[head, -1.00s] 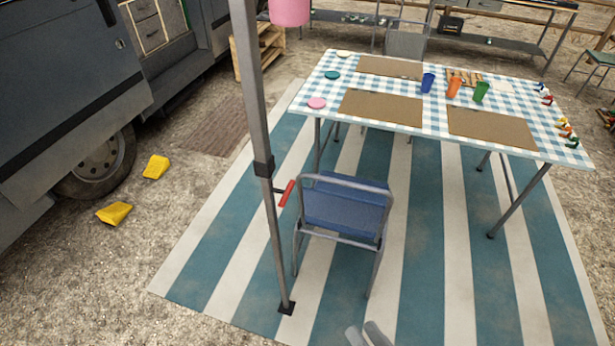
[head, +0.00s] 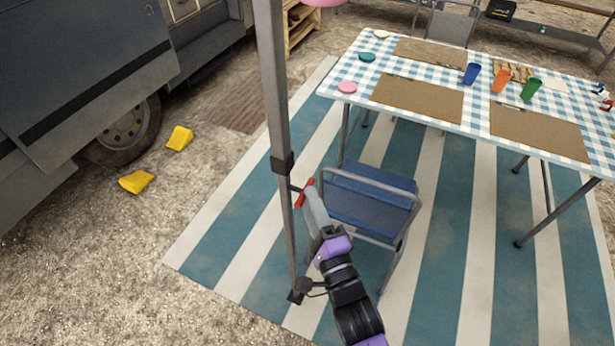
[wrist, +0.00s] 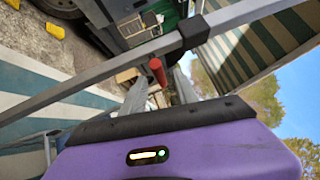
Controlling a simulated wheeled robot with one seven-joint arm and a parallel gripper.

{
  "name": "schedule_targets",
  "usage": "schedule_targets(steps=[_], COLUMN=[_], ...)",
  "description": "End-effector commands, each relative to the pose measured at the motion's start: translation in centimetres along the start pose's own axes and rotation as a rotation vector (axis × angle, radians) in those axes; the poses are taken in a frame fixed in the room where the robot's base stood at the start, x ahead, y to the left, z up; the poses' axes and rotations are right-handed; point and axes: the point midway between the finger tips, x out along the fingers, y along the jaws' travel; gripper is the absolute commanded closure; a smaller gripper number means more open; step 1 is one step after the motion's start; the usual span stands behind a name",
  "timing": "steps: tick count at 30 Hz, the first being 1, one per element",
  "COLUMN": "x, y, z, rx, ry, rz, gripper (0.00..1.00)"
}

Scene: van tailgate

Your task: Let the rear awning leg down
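The rear awning leg (head: 275,85) is a grey upright post with a black collar (head: 283,162). A thinner section runs below the collar to a dark foot (head: 299,292); I cannot tell whether the foot touches the mat. A red handle (head: 304,193) sticks out to the right just below the collar. My gripper (head: 309,198) is at this handle. In the wrist view the post crosses diagonally, and the red handle (wrist: 157,72) shows between the tips of my two grey fingers (wrist: 157,84). The fingers are apart, with no clear contact visible.
A blue folding chair (head: 368,200) stands close right of my gripper. Behind it is a table (head: 478,115) with a checked cloth, boards and cups. A striped mat (head: 225,235) lies below. The van (head: 75,75) and yellow chocks (head: 137,181) are left; gravel there is open.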

Motion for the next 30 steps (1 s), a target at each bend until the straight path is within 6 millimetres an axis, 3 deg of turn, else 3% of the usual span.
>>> schedule_targets(steps=[6,12,23,29,30], x=[3.6,5.7,6.2,6.2,6.2], y=[-0.3,-0.1,0.0,-0.1,-0.1], z=[0.0,-0.1,-0.1,-0.1,-0.1], rx=[0.000,-0.001,-0.002,-0.002,-0.002], ry=[0.001,0.002,0.001,0.001,0.001], rz=[-0.002,-0.001,0.000,0.000,0.000], gripper=[0.64,0.64,0.64,0.99,1.00])
